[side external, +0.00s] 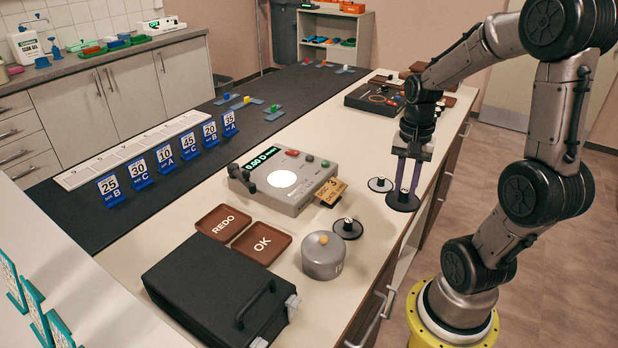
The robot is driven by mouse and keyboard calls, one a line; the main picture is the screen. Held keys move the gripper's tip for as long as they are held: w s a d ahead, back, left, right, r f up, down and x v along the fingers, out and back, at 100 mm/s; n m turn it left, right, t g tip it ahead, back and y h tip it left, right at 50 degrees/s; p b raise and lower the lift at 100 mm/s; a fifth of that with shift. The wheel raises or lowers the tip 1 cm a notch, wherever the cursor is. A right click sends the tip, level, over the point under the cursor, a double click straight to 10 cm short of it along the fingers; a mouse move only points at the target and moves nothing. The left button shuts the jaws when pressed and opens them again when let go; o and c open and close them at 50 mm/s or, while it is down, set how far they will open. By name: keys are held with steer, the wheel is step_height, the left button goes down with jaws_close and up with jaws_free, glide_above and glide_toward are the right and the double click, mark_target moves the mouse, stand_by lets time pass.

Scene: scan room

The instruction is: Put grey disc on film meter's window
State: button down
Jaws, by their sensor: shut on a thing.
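The film meter (300,200) is a grey box with a green "0.00 D" display and a round, brightly lit window (282,179); nothing covers the window. My gripper (404,192) points down near the counter's right edge, right of the meter. It is shut on a dark grey disc (403,203), which hangs level at the fingertips. I cannot tell whether this disc touches the counter. Another knobbed disc (380,185) lies just left of it. A third disc (347,229) lies in front of the meter, near the round canister.
A yellow card (331,191) sticks out of the meter's right side. REDO (223,223) and OK (262,242) trays, a black case (215,290) and a grey canister (323,258) stand in front. Blue number cards (165,158) stand on the left. A dark device (376,98) is behind.

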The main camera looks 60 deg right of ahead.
steer(key=shift+m, duration=0.4)
steer(key=w+d+r, duration=0.1)
steer(key=w+r, duration=0.1)
steer(key=w, duration=0.1)
steer(key=shift+w+d+r, duration=0.15)
steer(key=shift+d+r, duration=0.2)
steer(key=shift+d, duration=0.05)
steer(key=w+a+r+n, duration=0.1)
steer(key=w+a, duration=0.1)
steer(key=w, duration=0.7)
steer(key=w+a+r+n, duration=0.1)
steer(key=w+a, duration=0.2)
steer(key=w, duration=0.7)
steer(key=w+d+f, duration=0.1)
steer(key=w+f, duration=0.2)
steer(key=w, duration=0.1)
steer(key=w+d+f, duration=0.2)
steer(key=w+f, duration=0.1)
steer(key=w, duration=0.1)
steer(key=w+d+f, duration=0.1)
steer(key=w+f, duration=0.2)
steer(key=w, duration=0.1)
steer(key=shift+w+d+f, duration=0.1)
steer(key=shift+w+d, duration=0.2)
steer(key=shift+w, duration=0.05)
steer(key=shift+w+f, duration=0.15)
steer(key=shift+f, duration=0.1)
steer(key=shift+d+f, duration=0.1)
steer(key=shift+f, duration=1.4)
steer(key=shift+f, duration=0.1)
